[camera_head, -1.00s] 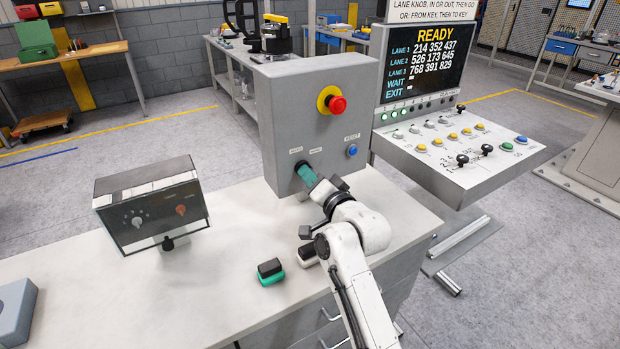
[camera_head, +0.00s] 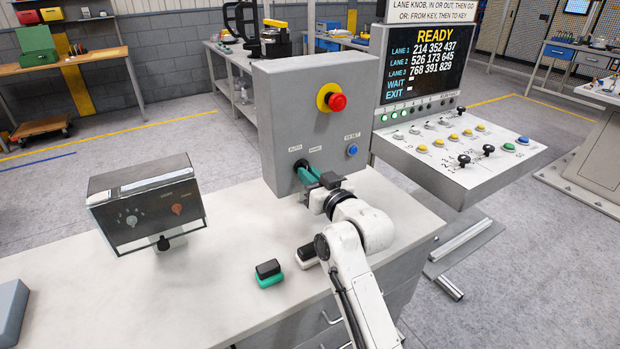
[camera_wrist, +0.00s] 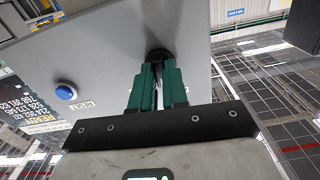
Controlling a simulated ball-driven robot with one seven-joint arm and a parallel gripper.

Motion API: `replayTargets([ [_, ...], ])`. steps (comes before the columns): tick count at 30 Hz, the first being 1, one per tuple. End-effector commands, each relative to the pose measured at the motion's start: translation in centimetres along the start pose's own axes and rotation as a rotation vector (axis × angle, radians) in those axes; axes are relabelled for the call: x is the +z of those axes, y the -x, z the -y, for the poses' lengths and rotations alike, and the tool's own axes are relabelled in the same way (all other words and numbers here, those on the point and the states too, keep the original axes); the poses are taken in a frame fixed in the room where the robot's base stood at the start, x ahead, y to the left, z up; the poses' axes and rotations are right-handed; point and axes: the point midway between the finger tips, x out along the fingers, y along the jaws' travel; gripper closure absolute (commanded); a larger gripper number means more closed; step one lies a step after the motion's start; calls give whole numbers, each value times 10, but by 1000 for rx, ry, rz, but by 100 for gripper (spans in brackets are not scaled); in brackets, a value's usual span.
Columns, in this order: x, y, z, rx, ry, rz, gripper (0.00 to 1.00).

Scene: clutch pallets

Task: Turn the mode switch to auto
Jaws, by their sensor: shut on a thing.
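The grey control box (camera_head: 285,110) stands on the bench. The mode switch (camera_head: 299,165) is a black knob low on its front, under two small labels; the left one reads AUTO (camera_head: 295,149). My gripper (camera_head: 307,176) reaches up to it from the lower right, its green fingers shut on the knob. In the wrist view the knob (camera_wrist: 158,54) shows between the tips of the green fingers (camera_wrist: 158,76). The fingers hide much of the knob, so I cannot tell which way it points.
A red emergency stop button (camera_head: 337,102) and a blue RESET button (camera_head: 352,150) sit on the same box face. A lane console (camera_head: 455,155) stands to the right. A small dark panel (camera_head: 150,205) and two small blocks, one green-based (camera_head: 269,280), are on the bench.

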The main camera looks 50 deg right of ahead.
Motion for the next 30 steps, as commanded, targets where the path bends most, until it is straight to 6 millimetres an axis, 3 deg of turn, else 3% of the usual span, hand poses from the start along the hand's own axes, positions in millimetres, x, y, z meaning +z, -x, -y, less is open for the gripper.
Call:
replayTargets([
  [22, 1, 0, 0, 0, 91, 3, 100],
  [23, 1, 0, 0, 0, 91, 3, 84],
  [30, 1, 0, 0, 0, 89, 2, 61],
])
